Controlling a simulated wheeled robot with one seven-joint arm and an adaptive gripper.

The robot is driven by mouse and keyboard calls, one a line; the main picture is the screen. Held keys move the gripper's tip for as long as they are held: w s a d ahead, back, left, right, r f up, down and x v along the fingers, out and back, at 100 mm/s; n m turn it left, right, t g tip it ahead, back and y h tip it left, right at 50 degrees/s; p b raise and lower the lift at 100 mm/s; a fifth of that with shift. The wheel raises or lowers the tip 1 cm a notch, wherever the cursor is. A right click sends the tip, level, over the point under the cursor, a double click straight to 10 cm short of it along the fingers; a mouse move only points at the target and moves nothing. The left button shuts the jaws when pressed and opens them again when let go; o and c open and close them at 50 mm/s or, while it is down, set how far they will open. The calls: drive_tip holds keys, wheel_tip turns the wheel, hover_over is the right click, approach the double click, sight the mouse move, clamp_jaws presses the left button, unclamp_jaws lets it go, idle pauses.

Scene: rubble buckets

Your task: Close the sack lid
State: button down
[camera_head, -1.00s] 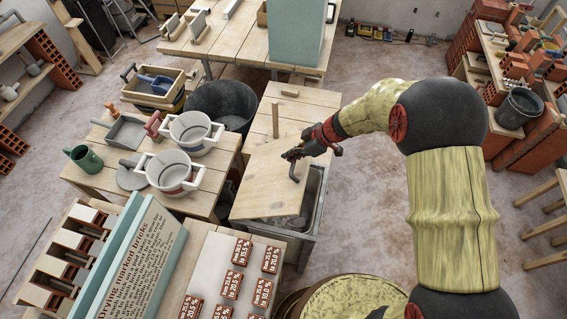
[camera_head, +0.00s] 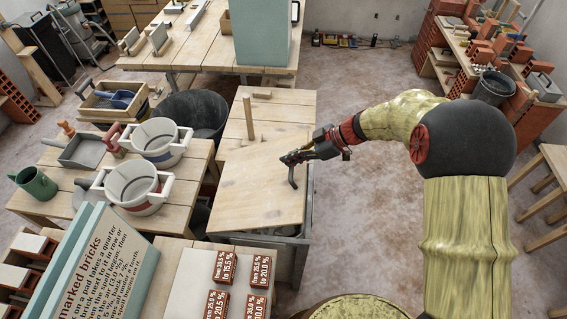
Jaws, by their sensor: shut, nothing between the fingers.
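The sack lid, a pale wooden panel (camera_head: 250,190), lies slightly askew over a grey bin (camera_head: 265,242). A dark bent handle (camera_head: 292,178) stands near its right edge. Part of the bin's rim and a dark gap show at the right and front edges of the panel. My gripper (camera_head: 287,160) is shut at the upper end of the handle, with nothing visible between its fingers. Whether it touches the handle cannot be told. I cannot see a sack inside the bin.
Behind the lid is another wooden top with an upright peg (camera_head: 249,117). Two white buckets (camera_head: 135,187) stand on the left table. A black tub (camera_head: 195,113) is behind them. Labelled red bricks (camera_head: 217,305) lie in front. Open floor (camera_head: 365,220) is on the right.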

drive_tip(key=shift+d+f+b, duration=0.35)
drive_tip(key=shift+f+b, duration=0.3)
drive_tip(key=shift+f, duration=0.15)
drive_tip(key=d+f+y+b, duration=0.1)
drive_tip(key=d+f+b, duration=0.5)
drive_tip(key=f+b, duration=0.6)
drive_tip(key=b, duration=0.3)
drive_tip(key=shift+s, duration=0.25)
